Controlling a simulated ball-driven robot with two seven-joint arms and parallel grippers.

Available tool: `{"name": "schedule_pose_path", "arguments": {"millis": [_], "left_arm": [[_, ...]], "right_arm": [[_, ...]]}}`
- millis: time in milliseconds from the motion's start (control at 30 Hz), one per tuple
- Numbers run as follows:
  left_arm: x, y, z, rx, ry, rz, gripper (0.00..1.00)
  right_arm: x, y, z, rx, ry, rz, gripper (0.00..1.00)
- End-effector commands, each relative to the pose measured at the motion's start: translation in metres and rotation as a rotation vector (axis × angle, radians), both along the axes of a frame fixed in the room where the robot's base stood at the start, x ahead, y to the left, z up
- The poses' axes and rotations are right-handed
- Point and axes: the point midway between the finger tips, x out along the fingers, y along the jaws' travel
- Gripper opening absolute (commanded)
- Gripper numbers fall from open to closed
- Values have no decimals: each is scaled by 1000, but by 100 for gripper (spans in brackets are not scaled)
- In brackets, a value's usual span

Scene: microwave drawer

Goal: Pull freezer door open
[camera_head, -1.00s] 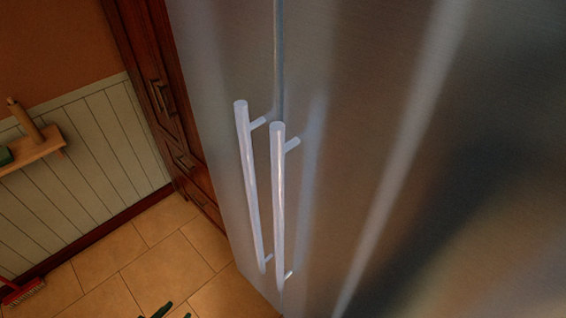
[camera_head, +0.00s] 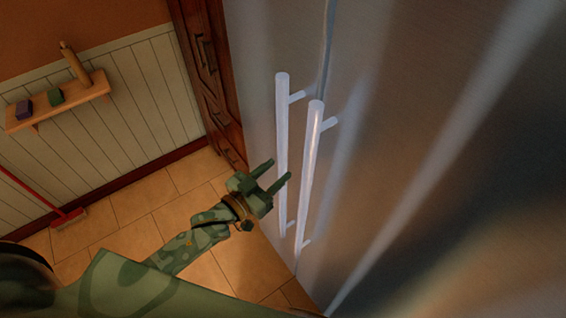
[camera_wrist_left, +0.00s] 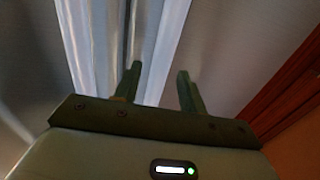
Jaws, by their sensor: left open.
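The steel appliance has two tall doors side by side, a narrow-looking left door (camera_head: 252,70) and a right door (camera_head: 420,130). Both look shut. Each has a long upright bar handle: the left handle (camera_head: 282,115) and the right handle (camera_head: 312,150). My left gripper (camera_head: 279,171) is open and empty, its fingers pointing at the left handle's lower half. In the left wrist view, a pale handle bar (camera_wrist_left: 163,45) appears between the spread fingertips (camera_wrist_left: 158,72); I cannot tell whether it is within their reach. My right gripper is not in view.
A dark wooden cabinet (camera_head: 208,75) stands left of the appliance. A wall shelf (camera_head: 60,102) holds small items at the far left, with a red broom (camera_head: 62,215) below it. The tiled floor (camera_head: 130,215) beside my left arm is clear.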

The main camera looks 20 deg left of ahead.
Motion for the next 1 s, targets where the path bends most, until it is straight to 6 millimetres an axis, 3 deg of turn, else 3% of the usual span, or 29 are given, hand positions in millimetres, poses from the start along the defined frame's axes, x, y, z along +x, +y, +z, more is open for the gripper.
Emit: {"name": "schedule_pose_path", "arguments": {"millis": [200,533,567,700,1000], "left_arm": [[25,-13,0,0,0,0,41],[29,-15,-1,1,0,0,41],[29,-15,-1,1,0,0,38],[29,-15,-1,1,0,0,0],[25,-8,-1,4,1,-11,0]], "right_arm": [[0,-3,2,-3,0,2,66],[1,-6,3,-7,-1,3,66],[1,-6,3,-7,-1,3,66],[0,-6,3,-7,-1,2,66],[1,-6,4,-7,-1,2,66]]}}
